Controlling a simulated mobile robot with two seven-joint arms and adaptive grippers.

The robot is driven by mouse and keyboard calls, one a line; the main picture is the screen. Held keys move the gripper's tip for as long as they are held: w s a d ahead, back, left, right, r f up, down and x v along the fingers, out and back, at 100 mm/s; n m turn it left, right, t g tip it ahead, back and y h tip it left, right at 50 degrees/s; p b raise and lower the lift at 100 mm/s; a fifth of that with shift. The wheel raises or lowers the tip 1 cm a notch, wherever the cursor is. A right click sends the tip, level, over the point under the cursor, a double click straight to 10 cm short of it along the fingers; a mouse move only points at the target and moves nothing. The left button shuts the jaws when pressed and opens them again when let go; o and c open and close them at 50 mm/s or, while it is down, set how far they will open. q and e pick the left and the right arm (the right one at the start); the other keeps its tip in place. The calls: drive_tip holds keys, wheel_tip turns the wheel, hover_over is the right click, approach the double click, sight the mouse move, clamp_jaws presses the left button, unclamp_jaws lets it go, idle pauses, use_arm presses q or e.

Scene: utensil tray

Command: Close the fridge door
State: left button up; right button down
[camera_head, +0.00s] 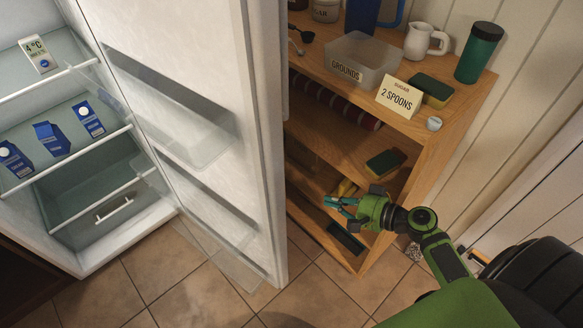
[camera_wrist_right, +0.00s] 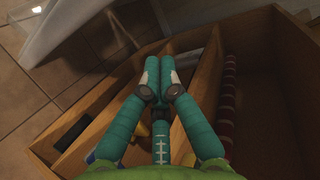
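The fridge (camera_head: 150,222) stands at the left in the head view with its white door (camera_head: 262,150) wide open. The door's inner face, with clear bins (camera_head: 170,125), is turned toward the fridge inside. My right gripper (camera_head: 335,202) is to the right of the door's free edge, apart from it, low in front of the wooden shelf. In the right wrist view its teal fingers (camera_wrist_right: 160,75) come together at the tips with nothing seen between them. The door's lower part shows at the top left there (camera_wrist_right: 62,22). My left gripper is not in view.
A wooden shelf unit (camera_head: 440,140) stands right of the door, close to my right gripper. A clear container (camera_head: 362,62), a sign (camera_head: 398,96), a green tumbler (camera_head: 480,52) and a white pitcher (camera_head: 424,40) stand on it. Milk cartons (camera_head: 52,138) are inside the fridge. Tiled floor (camera_head: 315,297) is free in front.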

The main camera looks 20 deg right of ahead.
wheel_tip(320, 180, up, 13)
drive_tip(key=a+n+t+y, duration=0.1)
drive_tip(key=a+y, duration=0.2)
drive_tip(key=y, duration=0.1)
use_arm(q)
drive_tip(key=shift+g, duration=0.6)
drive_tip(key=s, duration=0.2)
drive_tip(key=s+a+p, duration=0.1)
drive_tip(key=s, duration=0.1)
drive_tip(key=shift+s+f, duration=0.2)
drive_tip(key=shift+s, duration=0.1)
use_arm(e)
drive_tip(key=x, duration=0.9)
drive_tip(key=shift+w, duration=0.35)
